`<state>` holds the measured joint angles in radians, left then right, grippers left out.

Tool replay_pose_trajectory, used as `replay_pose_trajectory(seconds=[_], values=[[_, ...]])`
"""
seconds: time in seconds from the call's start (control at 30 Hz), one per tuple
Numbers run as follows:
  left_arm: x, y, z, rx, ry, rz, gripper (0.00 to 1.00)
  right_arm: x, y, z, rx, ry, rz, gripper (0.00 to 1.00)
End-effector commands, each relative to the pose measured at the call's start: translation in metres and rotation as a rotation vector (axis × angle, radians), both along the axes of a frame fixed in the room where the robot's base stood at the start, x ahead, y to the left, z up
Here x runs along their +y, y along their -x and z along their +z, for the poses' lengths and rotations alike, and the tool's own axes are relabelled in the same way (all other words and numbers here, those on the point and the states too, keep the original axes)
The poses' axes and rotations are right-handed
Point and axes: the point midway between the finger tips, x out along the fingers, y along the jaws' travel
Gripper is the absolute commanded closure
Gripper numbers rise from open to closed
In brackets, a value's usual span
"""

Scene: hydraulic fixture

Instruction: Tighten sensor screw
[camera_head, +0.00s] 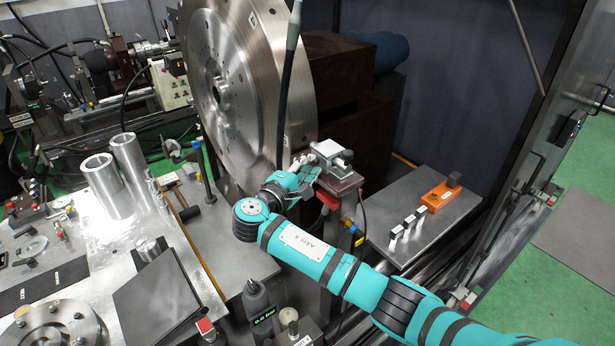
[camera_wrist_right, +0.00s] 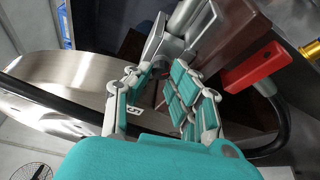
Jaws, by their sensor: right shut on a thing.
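The grey metal sensor block (camera_head: 333,152) sits on a bracket at the right edge of the big steel disc (camera_head: 240,80). My right gripper (camera_head: 306,168) is at the left side of the block, its fingers shut on a small part there, which I take to be the sensor screw. The fingers hide most of that screw. In the right wrist view, the fingers of my right gripper (camera_wrist_right: 160,75) close near the grey metal of the sensor block (camera_wrist_right: 168,40). My left gripper is not in view.
A red part (camera_wrist_right: 252,68) with a black cable is close to the right of my fingers in the wrist view. A black cable (camera_head: 286,95) hangs before the disc.

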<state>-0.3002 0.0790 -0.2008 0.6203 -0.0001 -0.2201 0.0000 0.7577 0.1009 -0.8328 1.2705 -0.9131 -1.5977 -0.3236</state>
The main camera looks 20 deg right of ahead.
Motion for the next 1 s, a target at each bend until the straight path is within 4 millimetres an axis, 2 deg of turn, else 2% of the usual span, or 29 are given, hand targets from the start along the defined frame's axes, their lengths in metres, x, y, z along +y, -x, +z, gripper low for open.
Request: replay_pose_trajectory(seconds=[0.03,0.2,0.73,0.77,0.93,1.0], values=[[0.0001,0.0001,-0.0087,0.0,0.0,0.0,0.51,0.0001,0.0009,-0.0083,-0.013,-0.01,-0.001,1.0],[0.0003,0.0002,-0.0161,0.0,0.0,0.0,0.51,0.0,0.001,-0.007,-0.056,-0.026,-0.002,1.0],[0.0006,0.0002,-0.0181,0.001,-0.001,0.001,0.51,0.0002,0.0012,-0.0057,-0.076,-0.034,-0.002,1.0],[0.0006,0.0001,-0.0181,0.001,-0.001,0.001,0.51,0.0002,0.0012,-0.0057,-0.076,-0.034,-0.002,0.79],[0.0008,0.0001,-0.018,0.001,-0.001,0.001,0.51,0.0002,0.001,-0.0047,-0.078,-0.033,-0.001,0.57],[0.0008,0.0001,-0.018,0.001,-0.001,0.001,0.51,0.0002,0.0008,-0.0044,-0.078,-0.033,-0.001,0.57]])
